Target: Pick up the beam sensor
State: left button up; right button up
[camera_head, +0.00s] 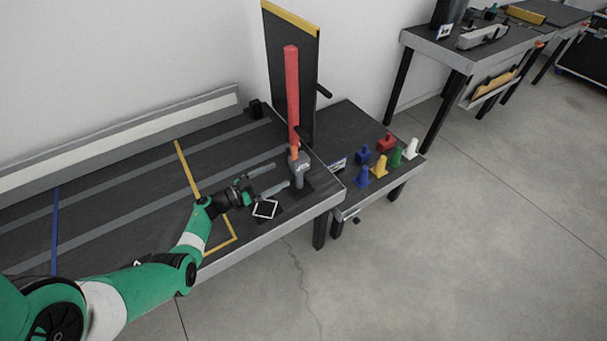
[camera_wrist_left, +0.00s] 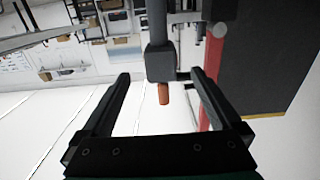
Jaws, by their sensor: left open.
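The beam sensor (camera_head: 300,168) looks like a grey block on a short grey post with an orange tip, standing near the right end of the dark table. In the left wrist view the sensor (camera_wrist_left: 160,62) appears with its orange tip pointing down in the picture, between the two finger lines. My left gripper (camera_head: 281,175) is open and empty, just left of the sensor in the head view. My right gripper is not in view.
A tall red post (camera_head: 292,90) and a dark upright panel (camera_head: 290,60) stand behind the sensor. A white square frame marking (camera_head: 265,209) lies below the gripper. A lower side table (camera_head: 345,125) holds several coloured pieces. Open floor lies at the right.

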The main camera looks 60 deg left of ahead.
aim_at(291, 169)
pick_arm(q)
jog(key=w, duration=0.1)
jog(key=w+b, duration=0.1)
jog(key=w, duration=0.1)
jog(key=shift+w+a+f, duration=0.1)
jog(key=shift+w+a, duration=0.2)
jog(key=shift+a, duration=0.1)
jog(key=shift+w+d, duration=0.1)
jog(key=shift+w, duration=0.25)
jog(key=shift+w+b, duration=0.15)
jog(key=shift+b, duration=0.35)
jog(key=w+b, duration=0.3)
jog(key=w, duration=0.2)
jog(key=shift+b, duration=0.3)
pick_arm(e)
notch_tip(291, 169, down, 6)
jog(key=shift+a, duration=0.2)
pick_arm(q)
grip_shut()
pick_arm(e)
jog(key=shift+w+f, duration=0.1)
